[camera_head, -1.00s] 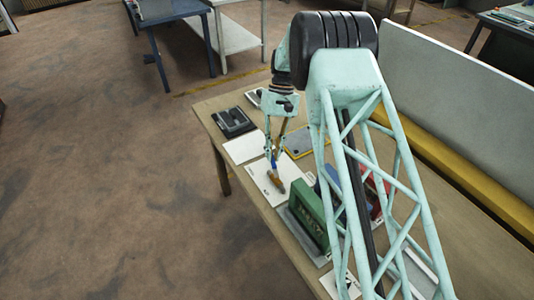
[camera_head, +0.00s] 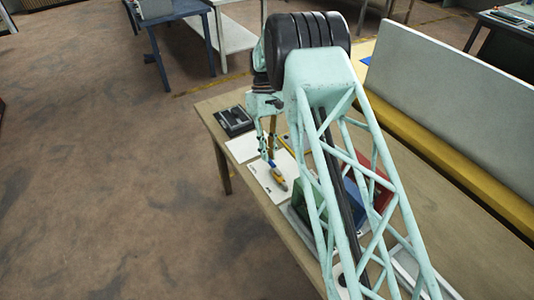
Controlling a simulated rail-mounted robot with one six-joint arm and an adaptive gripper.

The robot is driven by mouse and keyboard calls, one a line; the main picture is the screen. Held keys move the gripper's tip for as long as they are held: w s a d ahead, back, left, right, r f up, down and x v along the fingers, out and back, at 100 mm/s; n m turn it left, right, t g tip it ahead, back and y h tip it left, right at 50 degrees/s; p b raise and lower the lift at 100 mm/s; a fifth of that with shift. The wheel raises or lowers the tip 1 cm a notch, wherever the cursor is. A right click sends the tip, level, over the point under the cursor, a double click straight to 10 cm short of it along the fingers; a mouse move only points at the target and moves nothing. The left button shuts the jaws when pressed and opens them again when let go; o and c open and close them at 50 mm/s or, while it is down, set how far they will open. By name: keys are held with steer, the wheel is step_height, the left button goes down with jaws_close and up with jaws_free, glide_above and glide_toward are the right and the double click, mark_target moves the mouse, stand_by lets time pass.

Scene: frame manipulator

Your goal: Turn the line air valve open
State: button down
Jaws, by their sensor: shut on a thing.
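The line air valve (camera_head: 279,178) is a small brass-coloured body with blue parts. It lies on a white plate (camera_head: 262,183) on the wooden table. My gripper (camera_head: 268,158) points down at the valve's far end. Its fingertips are shut on the blue handle there. The handle is small and partly hidden by the fingers, so its exact angle is hard to read.
A green block-like unit (camera_head: 312,207) stands close to the right of the valve, with a red one (camera_head: 374,184) beyond it. A dark tray-like device (camera_head: 234,121) sits at the table's far left corner. My arm hides much of the table's middle.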

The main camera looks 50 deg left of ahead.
steer(key=c, duration=2.7)
jaws_free()
steer(key=shift+s, duration=0.1)
steer(key=shift+a+r, duration=0.1)
steer(key=shift+v, duration=5.85)
